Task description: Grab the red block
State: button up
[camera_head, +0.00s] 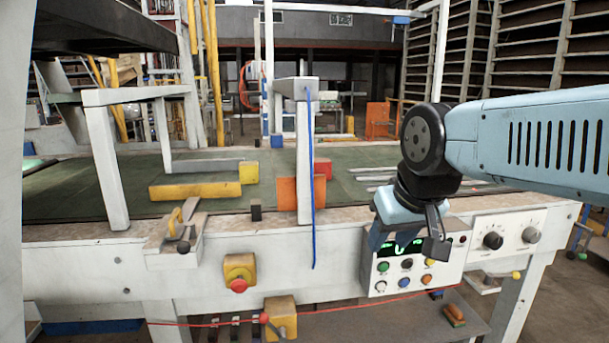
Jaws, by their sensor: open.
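A red block (323,168) stands on the green work surface (350,157), partly hidden behind a white upright post. A larger orange block (287,193) stands closer to the front edge, also cut by the post. My gripper (408,243) hangs at the right, pointing down in front of the control box on the bench front. Its jaws are open, with nothing seen between them. It is to the right of the red block, lower in the picture, and apart from it.
The white post (304,150) with a blue cable (312,220) stands by the blocks. A yellow block (248,172), yellow bar (195,191) and blue block (277,141) lie left. The control box (408,265) is near my gripper. Grey strips (385,180) lie right.

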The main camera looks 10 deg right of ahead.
aim_at(321, 166)
jog(key=z, duration=0.15)
jog(key=i, duration=0.9)
jog(key=u, duration=0.05)
